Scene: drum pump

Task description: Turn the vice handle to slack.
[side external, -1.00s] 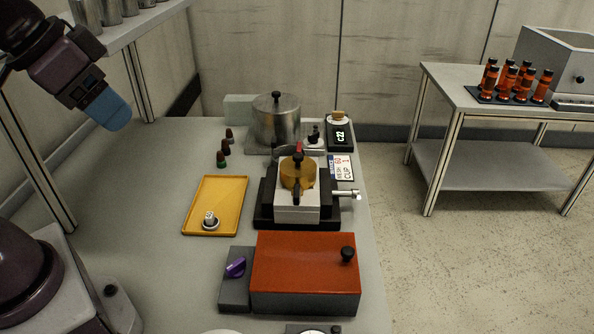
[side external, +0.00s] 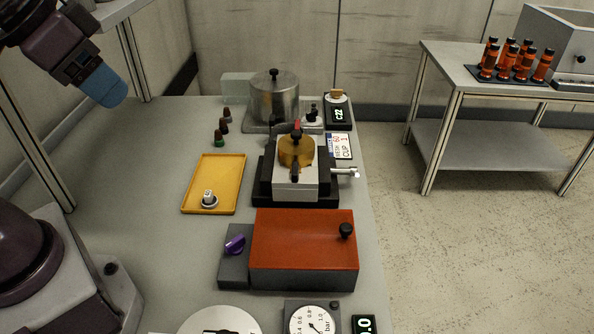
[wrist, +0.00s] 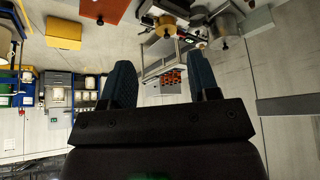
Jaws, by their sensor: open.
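The vice (side external: 297,185) stands mid-bench, a pale block on a black base, with a round brass-coloured part (side external: 296,152) in its top. Its silver handle (side external: 347,172) sticks out to the right side. I cannot tell how tight the vice is. My gripper (side external: 103,87) is high at the upper left, well apart from the vice and handle. In the wrist view my gripper (wrist: 164,82) has its two blue fingers spread with nothing between them. The brass part also shows at the top of the wrist view (wrist: 166,24); the handle is not clear there.
A red box (side external: 303,240) with a black knob stands in front of the vice. A yellow tray (side external: 228,170) lies to its left and a metal pot (side external: 274,98) stands behind. A dial gauge (side external: 312,320) is at the front.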

